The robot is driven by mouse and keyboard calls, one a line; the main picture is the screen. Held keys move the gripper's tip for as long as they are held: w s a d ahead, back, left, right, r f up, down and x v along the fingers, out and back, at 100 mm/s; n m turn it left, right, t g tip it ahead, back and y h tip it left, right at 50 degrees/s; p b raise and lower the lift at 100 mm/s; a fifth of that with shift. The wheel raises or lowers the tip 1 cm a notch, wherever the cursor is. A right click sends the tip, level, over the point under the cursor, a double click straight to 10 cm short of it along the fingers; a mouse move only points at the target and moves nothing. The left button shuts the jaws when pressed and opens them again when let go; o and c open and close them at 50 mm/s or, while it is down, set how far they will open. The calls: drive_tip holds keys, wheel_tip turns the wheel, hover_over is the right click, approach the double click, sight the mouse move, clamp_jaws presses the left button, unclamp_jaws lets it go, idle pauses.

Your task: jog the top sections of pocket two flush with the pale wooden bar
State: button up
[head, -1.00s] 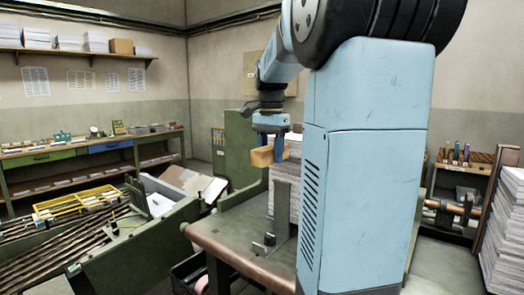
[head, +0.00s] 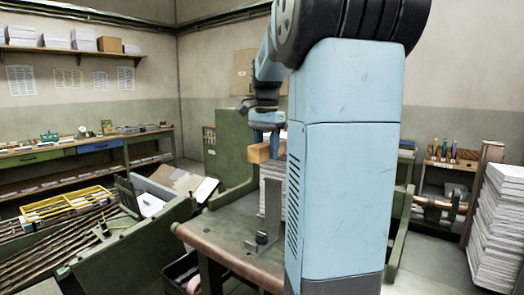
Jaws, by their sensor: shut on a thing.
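My gripper (head: 267,139) is shut on the pale wooden bar (head: 258,152), which it holds out in front of the paper stack. The stack of sections (head: 272,169) stands in a pocket behind a grey upright plate (head: 273,205). The bar is close to the top of the stack; I cannot tell whether it touches. My own blue column hides most of the stack and the other pockets, so I cannot tell the pocket's number or how far its top sections stick out.
A brown-edged table (head: 225,245) carries the plate. A green machine (head: 130,250) with a yellow rack (head: 65,204) stands left. A tall paper stack (head: 497,225) is at the right edge. A workbench (head: 85,150) runs along the left wall.

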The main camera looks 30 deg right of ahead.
sight(261, 144)
drive_tip(key=shift+w+d, duration=0.35)
drive_tip(key=shift+d, duration=0.55)
drive_tip(key=shift+w+d, duration=0.3)
drive_tip(key=shift+d, duration=0.6)
drive_tip(key=shift+s+a+r, duration=0.35)
drive_tip(key=shift+a, duration=0.6)
drive_tip(key=shift+s+a+r, duration=0.3)
drive_tip(key=shift+s+a, duration=0.05)
drive_tip(key=shift+a, duration=0.65)
drive_tip(key=shift+s+a+r, duration=0.35)
drive_tip(key=shift+a, duration=0.6)
drive_tip(key=shift+w, duration=0.1)
